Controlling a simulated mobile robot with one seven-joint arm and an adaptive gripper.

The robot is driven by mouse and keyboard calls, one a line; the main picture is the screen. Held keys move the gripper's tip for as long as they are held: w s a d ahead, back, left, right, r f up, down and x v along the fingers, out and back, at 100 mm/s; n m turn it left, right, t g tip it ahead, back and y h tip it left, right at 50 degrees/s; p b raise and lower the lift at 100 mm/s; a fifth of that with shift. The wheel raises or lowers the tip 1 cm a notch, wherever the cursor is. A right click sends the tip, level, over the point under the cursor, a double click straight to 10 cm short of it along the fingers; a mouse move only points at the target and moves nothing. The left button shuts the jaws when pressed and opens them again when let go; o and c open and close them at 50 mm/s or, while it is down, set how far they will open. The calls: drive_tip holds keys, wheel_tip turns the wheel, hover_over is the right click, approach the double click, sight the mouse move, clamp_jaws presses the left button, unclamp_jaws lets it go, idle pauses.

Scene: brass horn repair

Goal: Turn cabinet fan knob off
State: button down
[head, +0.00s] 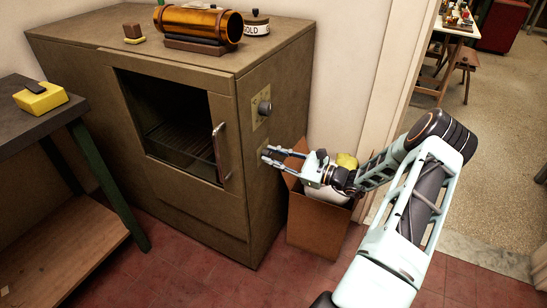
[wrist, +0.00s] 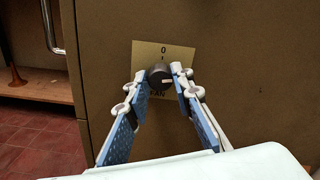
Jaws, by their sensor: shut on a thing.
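The fan knob (wrist: 156,72) is a dark round knob on a pale plate (wrist: 177,50) on the side of the brown cabinet (head: 200,215). The plate reads "0" above the knob and "FAN" below it. A pale mark on the knob points to the right, away from the 0. My gripper (wrist: 159,77) has one finger on each side of the knob and is shut on it. In the head view my gripper (head: 268,155) reaches the lower plate on the cabinet's right side, and the fingers hide the knob there.
Another dark knob (head: 264,108) sits on a plate above. The cabinet's front has a window door with a metal handle (head: 218,145). An open cardboard box (head: 316,228) stands close under my gripper.

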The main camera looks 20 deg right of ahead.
drive_tip(key=n+b, duration=0.1)
drive_tip(key=n, duration=0.3)
drive_tip(key=shift+f+n+b, duration=0.1)
drive_tip(key=shift+n+b, duration=0.2)
drive_tip(key=shift+b, duration=0.05)
drive_tip(key=n+b, duration=0.1)
drive_tip(key=n, duration=0.2)
drive_tip(key=shift+n+b, duration=0.35)
drive_tip(key=shift+n, duration=0.05)
drive_tip(key=n+b, duration=0.3)
drive_tip(key=n, duration=0.2)
drive_tip(key=shift+f, duration=0.1)
drive_tip(key=shift+n+b, duration=0.65)
drive_tip(key=shift+n, duration=0.45)
drive_tip(key=c, duration=1.7)
unclamp_jaws()
drive_tip(key=v, duration=1.2)
